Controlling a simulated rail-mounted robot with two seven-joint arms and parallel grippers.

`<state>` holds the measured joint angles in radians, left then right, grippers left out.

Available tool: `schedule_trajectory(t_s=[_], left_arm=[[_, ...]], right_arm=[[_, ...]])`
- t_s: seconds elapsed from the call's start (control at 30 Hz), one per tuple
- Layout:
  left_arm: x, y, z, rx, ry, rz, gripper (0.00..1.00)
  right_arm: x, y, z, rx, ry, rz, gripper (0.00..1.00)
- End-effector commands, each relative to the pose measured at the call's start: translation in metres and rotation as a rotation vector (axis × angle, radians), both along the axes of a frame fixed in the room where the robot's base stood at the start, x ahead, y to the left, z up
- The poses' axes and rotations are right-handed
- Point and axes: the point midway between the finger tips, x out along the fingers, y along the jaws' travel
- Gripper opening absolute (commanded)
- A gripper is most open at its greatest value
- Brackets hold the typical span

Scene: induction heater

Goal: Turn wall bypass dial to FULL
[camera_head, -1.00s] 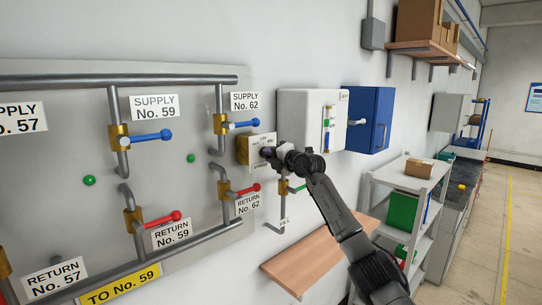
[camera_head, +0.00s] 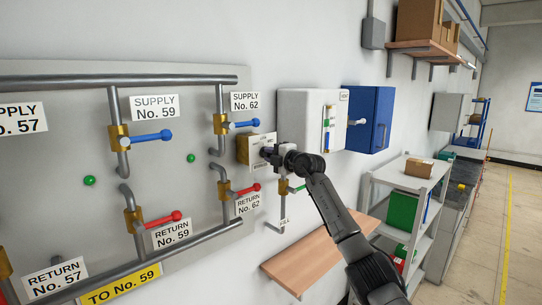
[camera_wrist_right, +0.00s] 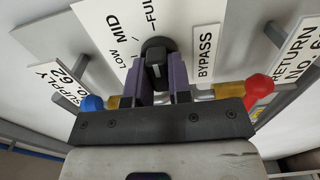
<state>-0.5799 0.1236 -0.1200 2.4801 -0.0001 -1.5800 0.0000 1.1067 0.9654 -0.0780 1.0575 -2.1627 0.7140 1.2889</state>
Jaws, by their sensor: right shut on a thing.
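The bypass dial (camera_wrist_right: 156,58) is a black knob on a white plate (camera_wrist_right: 105,18) marked LOW, MID and FULL, with a BYPASS label beside it. In the right wrist view its grip bar stands nearly upright, close to the FULL side; its exact pointing is hard to tell. My right gripper (camera_wrist_right: 157,82) is shut on the dial, one purple finger on each side. In the head view, the right gripper (camera_head: 268,153) reaches the plate on the brass-coloured box (camera_head: 242,150) and hides the dial. My left gripper is not in view.
The valve panel is just left, with the blue No. 62 supply handle (camera_head: 246,124) and the red return handle (camera_head: 249,189) close by. A white cabinet (camera_head: 300,110) and a blue box (camera_head: 367,120) are to the right. A wooden shelf (camera_head: 318,260) sits below.

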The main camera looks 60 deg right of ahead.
Motion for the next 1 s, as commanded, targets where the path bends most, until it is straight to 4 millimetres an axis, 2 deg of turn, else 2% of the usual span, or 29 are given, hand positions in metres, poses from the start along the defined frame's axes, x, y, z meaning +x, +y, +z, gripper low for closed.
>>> schedule_trajectory(t_s=[0.13, 0.17, 0.43, 0.77, 0.87, 1.0], left_arm=[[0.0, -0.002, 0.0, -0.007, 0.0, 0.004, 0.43], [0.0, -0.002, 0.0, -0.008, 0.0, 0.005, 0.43], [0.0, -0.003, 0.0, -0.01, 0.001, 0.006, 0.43], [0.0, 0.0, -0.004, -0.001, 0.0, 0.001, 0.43], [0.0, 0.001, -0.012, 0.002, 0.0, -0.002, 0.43], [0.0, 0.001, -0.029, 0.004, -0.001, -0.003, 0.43]], right_arm=[[0.001, 0.0, -0.002, 0.004, 0.003, 0.0, 0.0], [0.001, 0.0, -0.002, 0.004, 0.003, 0.0, 0.2], [0.0, 0.0, -0.001, 0.002, 0.001, 0.0, 0.45], [-0.005, 0.0, -0.002, -0.001, 0.0, -0.001, 0.45], [-0.014, 0.002, -0.005, -0.002, 0.001, -0.001, 0.45], [-0.036, 0.008, -0.007, -0.005, 0.001, -0.001, 0.45]])
